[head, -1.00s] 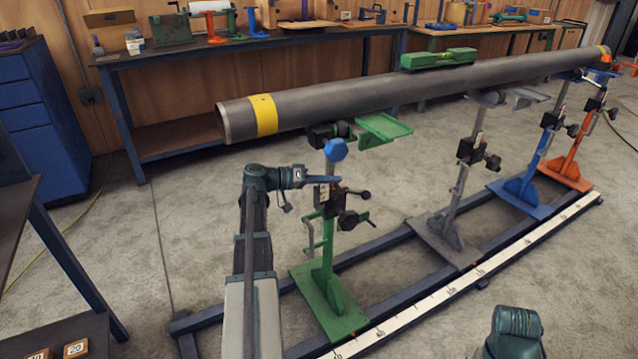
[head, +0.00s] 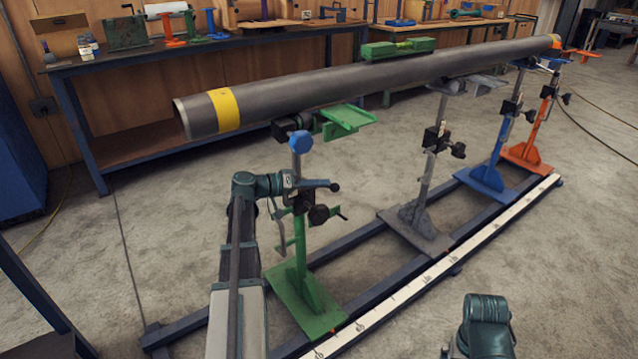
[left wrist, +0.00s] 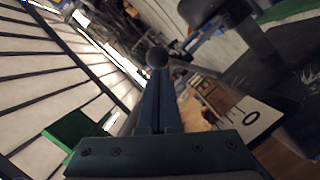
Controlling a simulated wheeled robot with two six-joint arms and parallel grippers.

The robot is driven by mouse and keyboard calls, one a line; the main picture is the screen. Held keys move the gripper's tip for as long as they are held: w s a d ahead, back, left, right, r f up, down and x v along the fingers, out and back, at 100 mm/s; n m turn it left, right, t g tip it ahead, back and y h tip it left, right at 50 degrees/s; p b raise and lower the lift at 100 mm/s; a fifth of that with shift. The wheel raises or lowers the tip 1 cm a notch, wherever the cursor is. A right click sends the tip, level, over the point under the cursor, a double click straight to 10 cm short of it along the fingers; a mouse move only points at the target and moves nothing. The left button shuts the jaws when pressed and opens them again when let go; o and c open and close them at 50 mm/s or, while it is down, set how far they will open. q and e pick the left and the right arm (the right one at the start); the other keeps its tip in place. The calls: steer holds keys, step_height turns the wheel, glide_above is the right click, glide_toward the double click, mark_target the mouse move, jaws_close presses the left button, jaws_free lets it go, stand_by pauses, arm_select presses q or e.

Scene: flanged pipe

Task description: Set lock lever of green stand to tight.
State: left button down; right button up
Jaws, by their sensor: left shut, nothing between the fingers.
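The green stand (head: 297,285) is the nearest stand under the pipe's yellow-banded end, with a blue knob (head: 301,141) near its top. Its lock lever ends in a dark ball (head: 334,187), which points right in the head view. My left gripper (head: 325,184) is shut and empty, with its fingertips at the lever, just left of the ball. In the left wrist view the dark ball (left wrist: 157,57) shows right at the fingertips. I cannot tell whether they touch. The gripper hides most of the lever's arm. My right gripper is out of view.
The grey pipe (head: 330,88) runs over the green, grey (head: 416,216), blue (head: 486,178) and orange (head: 526,153) stands. A dark crank handle sits just below the gripper. A white ruler strip (head: 440,277) lies along the base rail. A workbench (head: 120,148) stands behind.

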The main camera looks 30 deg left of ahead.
mark_target(324, 205)
arm_select(q)
steer(key=f, duration=0.1)
steer(key=d+f+m+b, duration=0.1)
steer(key=s+d+f+m+y+b, duration=0.1)
steer(key=shift+f, duration=0.3)
steer(key=shift+d+f+b, duration=0.1)
steer(key=shift+f+b, duration=0.15)
steer(key=shift+b, duration=0.15)
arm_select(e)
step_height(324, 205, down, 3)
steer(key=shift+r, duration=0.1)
arm_select(q)
steer(key=shift+r, duration=0.2)
